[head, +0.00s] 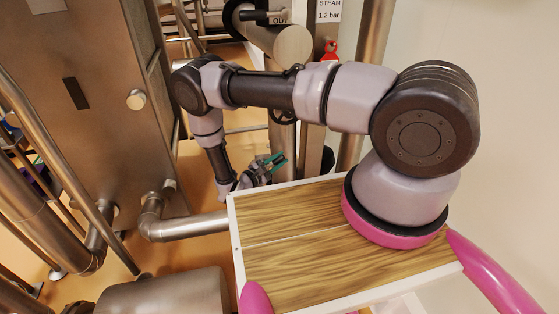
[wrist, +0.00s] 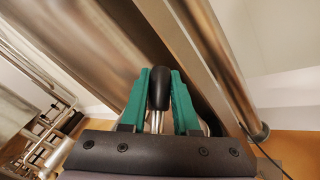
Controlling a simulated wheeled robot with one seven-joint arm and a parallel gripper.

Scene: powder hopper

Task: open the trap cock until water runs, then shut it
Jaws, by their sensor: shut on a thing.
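My gripper (wrist: 159,82) has two green fingers, seen large in the wrist view. They are shut on a black handle grip (wrist: 158,90) on a thin bright metal stem, which looks like the trap cock's lever. The cock's body is mostly hidden behind the gripper's dark palm. In the head view my gripper (head: 276,162) is small and low among the pipes, beyond the wooden top. The lever cannot be made out there. No running water shows in either view.
A wooden top with a white rim (head: 235,240) fills the near right in the head view. A steel cabinet (head: 85,90) stands left. A horizontal pipe (head: 190,227) runs below it. A "STEAM 1.2 bar" sign (head: 328,10) hangs at the back. A steel post (wrist: 215,65) passes close beside my gripper.

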